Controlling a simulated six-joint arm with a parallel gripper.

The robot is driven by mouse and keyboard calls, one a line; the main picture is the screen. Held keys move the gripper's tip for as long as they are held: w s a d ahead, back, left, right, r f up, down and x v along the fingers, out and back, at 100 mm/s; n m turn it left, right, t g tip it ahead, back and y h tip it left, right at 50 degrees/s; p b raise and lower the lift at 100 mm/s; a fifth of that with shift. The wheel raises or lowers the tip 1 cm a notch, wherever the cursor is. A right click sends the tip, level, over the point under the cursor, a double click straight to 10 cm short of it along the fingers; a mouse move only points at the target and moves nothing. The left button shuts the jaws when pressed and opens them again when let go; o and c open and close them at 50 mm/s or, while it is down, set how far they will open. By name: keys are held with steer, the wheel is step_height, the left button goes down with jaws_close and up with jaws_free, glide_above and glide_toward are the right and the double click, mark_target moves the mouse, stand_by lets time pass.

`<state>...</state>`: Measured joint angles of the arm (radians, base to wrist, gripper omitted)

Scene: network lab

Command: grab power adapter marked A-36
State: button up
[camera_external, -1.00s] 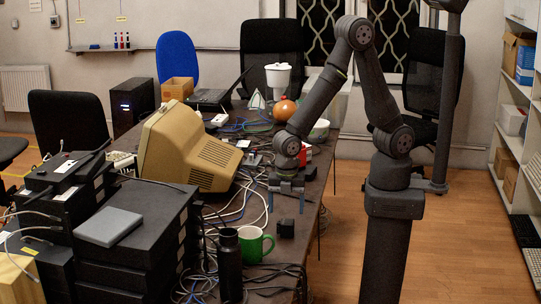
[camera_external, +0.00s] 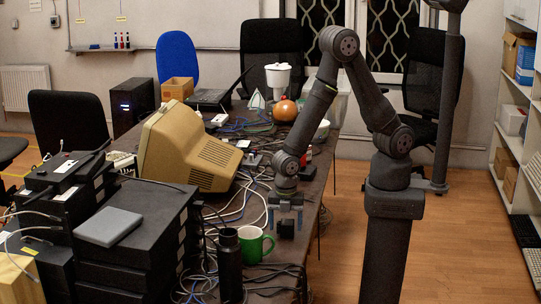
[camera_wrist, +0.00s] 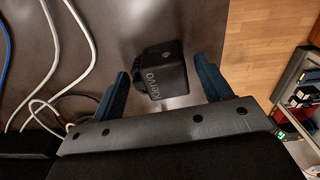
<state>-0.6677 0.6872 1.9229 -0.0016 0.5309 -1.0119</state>
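A small black block-shaped power adapter (camera_wrist: 165,68) lies on the dark table below my gripper (camera_wrist: 162,66) in the wrist view. Its near side carries pale lettering, which looks like a brand name; no A-36 mark is legible. My gripper is open, with one blue finger to each side of the adapter and a gap on both sides. In the external view the adapter (camera_external: 286,229) shows at and just below the fingertips of my gripper (camera_external: 285,222). I cannot tell whether the fingertips reach down beside it.
A green mug (camera_external: 252,244) and a black bottle (camera_external: 229,263) stand left of the adapter. White cables (camera_wrist: 84,62) lie to its left. The table's right edge is close. A beige monitor (camera_external: 188,150) and stacked black boxes (camera_external: 135,235) fill the left.

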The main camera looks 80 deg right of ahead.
steer(key=c, duration=1)
steer(key=shift+o, duration=0.2)
